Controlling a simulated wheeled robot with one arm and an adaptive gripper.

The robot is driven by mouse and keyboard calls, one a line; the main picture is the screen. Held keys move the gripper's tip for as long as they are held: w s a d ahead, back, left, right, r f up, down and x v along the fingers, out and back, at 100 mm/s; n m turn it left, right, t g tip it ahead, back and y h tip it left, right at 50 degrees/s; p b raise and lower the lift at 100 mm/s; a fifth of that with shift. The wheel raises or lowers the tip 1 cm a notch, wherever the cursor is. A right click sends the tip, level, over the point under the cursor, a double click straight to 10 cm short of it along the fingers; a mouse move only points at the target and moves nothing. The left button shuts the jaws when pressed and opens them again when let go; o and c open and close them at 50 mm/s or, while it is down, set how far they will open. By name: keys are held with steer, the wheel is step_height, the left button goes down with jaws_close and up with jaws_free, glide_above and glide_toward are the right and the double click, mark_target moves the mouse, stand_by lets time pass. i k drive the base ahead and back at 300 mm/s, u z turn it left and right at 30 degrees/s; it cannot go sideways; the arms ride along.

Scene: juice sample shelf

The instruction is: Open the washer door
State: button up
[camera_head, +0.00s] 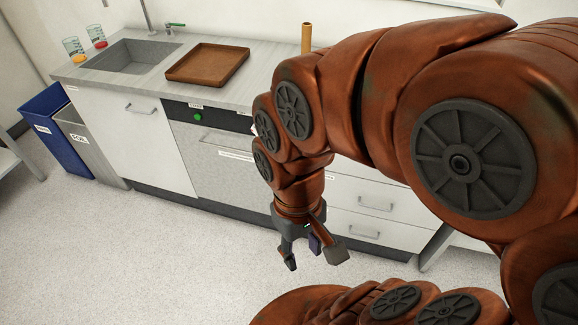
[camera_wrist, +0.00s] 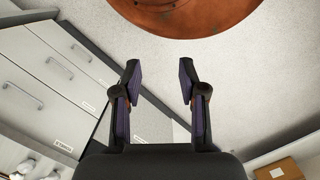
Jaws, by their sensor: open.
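The washer (camera_head: 212,118) is built in under the counter, left of my arm in the head view. It has a black top panel with a green button (camera_head: 197,117). Its grey door (camera_head: 215,170) looks shut, with a bar handle (camera_head: 226,142) along the top. My arm hides its right part. My gripper (camera_head: 313,258) is open and empty, pointing down over the floor in front of the cabinets, apart from the washer and right of its handle. Both fingers show spread apart in the wrist view (camera_wrist: 159,80).
Drawers (camera_head: 375,203) are right of the washer and a white cabinet door (camera_head: 135,135) is left. On the counter are a sink (camera_head: 125,58) and a brown tray (camera_head: 208,64). Blue (camera_head: 58,140) and grey (camera_head: 90,150) bins stand at left. The floor before the washer is clear.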

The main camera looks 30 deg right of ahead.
mark_target(219, 164)
steer(key=z, duration=0.35)
steer(key=k, duration=0.85)
steer(key=u, duration=0.9)
steer(key=i, duration=0.7)
steer(key=u, duration=0.75)
